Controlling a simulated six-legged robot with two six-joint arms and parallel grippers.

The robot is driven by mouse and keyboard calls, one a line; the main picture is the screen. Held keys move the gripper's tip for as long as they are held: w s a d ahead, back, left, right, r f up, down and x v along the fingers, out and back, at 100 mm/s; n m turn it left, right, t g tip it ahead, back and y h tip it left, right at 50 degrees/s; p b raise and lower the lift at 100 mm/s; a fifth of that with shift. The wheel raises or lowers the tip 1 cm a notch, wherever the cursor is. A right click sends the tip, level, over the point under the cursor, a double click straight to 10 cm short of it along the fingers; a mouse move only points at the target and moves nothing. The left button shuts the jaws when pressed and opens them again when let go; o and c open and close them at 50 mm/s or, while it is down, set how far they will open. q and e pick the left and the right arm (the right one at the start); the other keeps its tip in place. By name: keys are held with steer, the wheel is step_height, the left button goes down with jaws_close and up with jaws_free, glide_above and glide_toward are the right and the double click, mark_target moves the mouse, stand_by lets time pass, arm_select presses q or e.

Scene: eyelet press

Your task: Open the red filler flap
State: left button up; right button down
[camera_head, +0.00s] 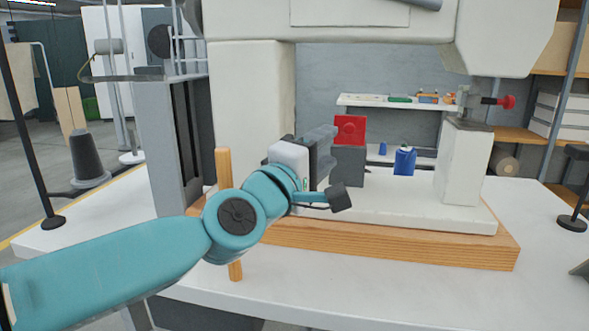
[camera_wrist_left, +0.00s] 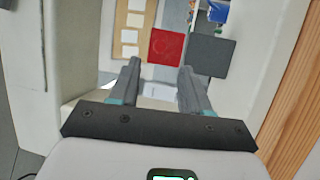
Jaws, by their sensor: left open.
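The red filler flap (camera_head: 350,129) is a square red plate with a round mark, standing upright above a dark grey box (camera_head: 348,166) on the white machine base. In the left wrist view the red flap (camera_wrist_left: 167,46) shows just beyond the fingertips, with the grey box (camera_wrist_left: 212,55) to its right. My left gripper (camera_head: 326,148) is just left of the flap in the head view. In the left wrist view its fingers (camera_wrist_left: 160,68) are apart with nothing between them. I cannot tell whether a finger touches the flap. My right gripper is not in view.
A blue container (camera_head: 404,161) stands right of the grey box. A white pedestal (camera_head: 462,165) with a red knob (camera_head: 508,102) is farther right. The large white machine arm (camera_head: 370,22) overhangs from above. A wooden post (camera_head: 223,170) stands behind my left arm.

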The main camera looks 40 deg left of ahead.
arm_select(q)
steer(key=p+v, duration=0.2)
steer(key=v, duration=0.7)
steer(key=shift+s, duration=0.3)
